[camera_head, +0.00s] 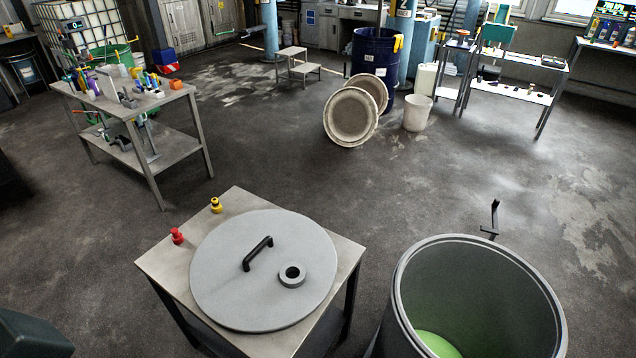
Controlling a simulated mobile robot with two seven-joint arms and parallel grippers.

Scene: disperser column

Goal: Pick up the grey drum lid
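The grey drum lid (225,285) lies flat on a small metal table (163,262) in the lower middle of the head view. It is a round disc with a black bar handle (257,253) near its centre and a dark-holed grey ring (292,275) to the right of the handle. The open grey drum (402,300) stands to the right of the table, with green liquid (438,345) inside. No gripper fingers show in this view. A dark block at the lower left corner cannot be clearly identified.
A red fitting (177,236) and a yellow fitting (215,205) stand on the table beside the lid. A thin black bracket (494,220) rises behind the drum. A cluttered workbench (165,100) stands at the upper left. The floor beyond the table is mostly clear.

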